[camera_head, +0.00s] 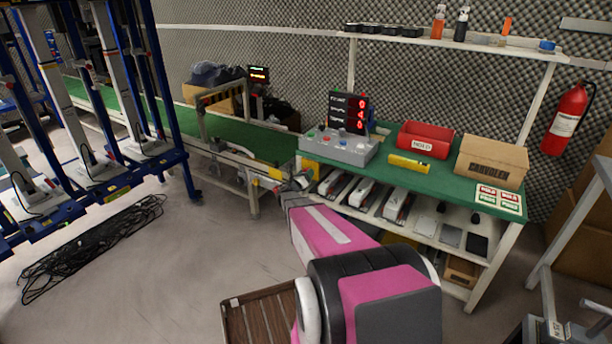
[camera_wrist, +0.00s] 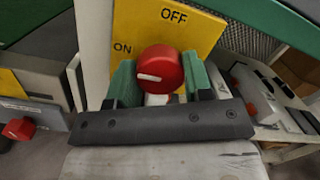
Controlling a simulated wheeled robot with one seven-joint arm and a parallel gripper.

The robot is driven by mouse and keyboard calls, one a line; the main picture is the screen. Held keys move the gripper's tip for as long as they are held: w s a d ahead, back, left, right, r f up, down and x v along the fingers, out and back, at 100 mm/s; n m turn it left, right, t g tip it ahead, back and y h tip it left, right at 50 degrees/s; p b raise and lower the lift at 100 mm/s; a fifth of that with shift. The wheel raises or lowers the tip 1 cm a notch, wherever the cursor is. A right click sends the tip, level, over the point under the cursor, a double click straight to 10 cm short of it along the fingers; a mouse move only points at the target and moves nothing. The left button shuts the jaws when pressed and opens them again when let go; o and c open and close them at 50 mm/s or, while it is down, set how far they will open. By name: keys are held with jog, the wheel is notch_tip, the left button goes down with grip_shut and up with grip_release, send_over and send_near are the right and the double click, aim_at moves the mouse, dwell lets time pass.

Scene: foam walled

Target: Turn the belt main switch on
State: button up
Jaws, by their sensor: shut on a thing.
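The belt main switch is a red round knob (camera_wrist: 160,70) on a yellow plate (camera_wrist: 205,32) in the wrist view. The plate reads OFF above the knob and ON to its left. The white mark on the knob points left, to the ON side. My gripper (camera_wrist: 160,84) has its two green fingers on either side of the knob and is shut on it. In the head view my gripper (camera_head: 298,183) is at the yellow plate (camera_head: 308,168) at the left end of the green workbench. The knob is hidden there.
A green conveyor belt (camera_head: 232,134) runs behind the switch. A grey control box (camera_head: 340,148) with buttons, a red bin (camera_head: 425,139) and a cardboard box (camera_head: 491,162) stand on the bench. Blue racks (camera_head: 165,95) stand at left. Another red knob (camera_wrist: 19,129) shows at left in the wrist view.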

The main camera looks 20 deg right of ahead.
jog(key=o, duration=0.9)
jog(key=v, duration=1.1)
jog(key=shift+d, duration=0.1)
